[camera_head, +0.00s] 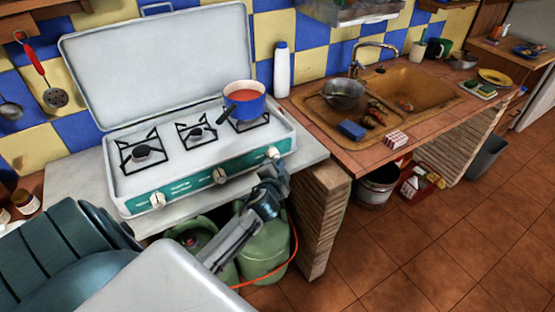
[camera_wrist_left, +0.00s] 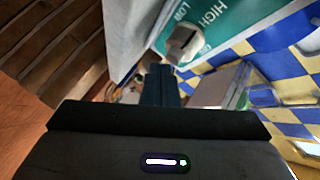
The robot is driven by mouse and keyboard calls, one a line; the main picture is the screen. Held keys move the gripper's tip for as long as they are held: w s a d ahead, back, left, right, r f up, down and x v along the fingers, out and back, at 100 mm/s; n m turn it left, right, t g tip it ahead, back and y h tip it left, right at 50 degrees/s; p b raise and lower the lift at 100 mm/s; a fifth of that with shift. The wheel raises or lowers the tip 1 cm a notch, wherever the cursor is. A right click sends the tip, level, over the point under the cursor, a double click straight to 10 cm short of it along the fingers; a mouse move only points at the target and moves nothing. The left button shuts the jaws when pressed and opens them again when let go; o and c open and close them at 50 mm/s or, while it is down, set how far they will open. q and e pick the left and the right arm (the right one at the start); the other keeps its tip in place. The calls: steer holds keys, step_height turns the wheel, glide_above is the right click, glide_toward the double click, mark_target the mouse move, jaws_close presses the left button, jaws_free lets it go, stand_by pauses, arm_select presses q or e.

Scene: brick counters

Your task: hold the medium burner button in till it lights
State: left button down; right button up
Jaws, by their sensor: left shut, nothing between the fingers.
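The camping stove (camera_head: 185,180) has three pale knobs on its green front panel: a left knob (camera_head: 157,200), a middle knob (camera_head: 220,176) and a right knob (camera_head: 273,153). I cannot read which one is the medium burner's. No flame shows at the burners. My left gripper (camera_head: 277,169) is shut and empty, just in front of and below the right knob. In the left wrist view, the shut fingers (camera_wrist_left: 162,82) point at the panel, with a knob (camera_wrist_left: 184,43) beside "HIGH" and "LOW" lettering. I cannot tell whether they touch it. My right gripper is not in view.
A blue pot (camera_head: 244,106) with red contents sits on the right burner. The stove lid (camera_head: 150,65) stands open. Green gas bottles (camera_head: 264,250) with an orange hose stand below. A white bottle (camera_head: 282,70) and the sink (camera_head: 420,88) are to the right.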

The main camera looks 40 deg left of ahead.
arm_select(q)
steer(key=shift+w+a, duration=0.15)
steer(key=shift+a, duration=0.2)
stand_by(2.1)
steer(key=shift+s+d, duration=0.35)
steer(key=shift+d, duration=0.45)
steer(key=d, duration=0.1)
steer(key=s+d, duration=0.1)
steer(key=d, duration=0.1)
steer(key=s+d, duration=0.1)
steer(key=shift+d, duration=0.3)
stand_by(0.4)
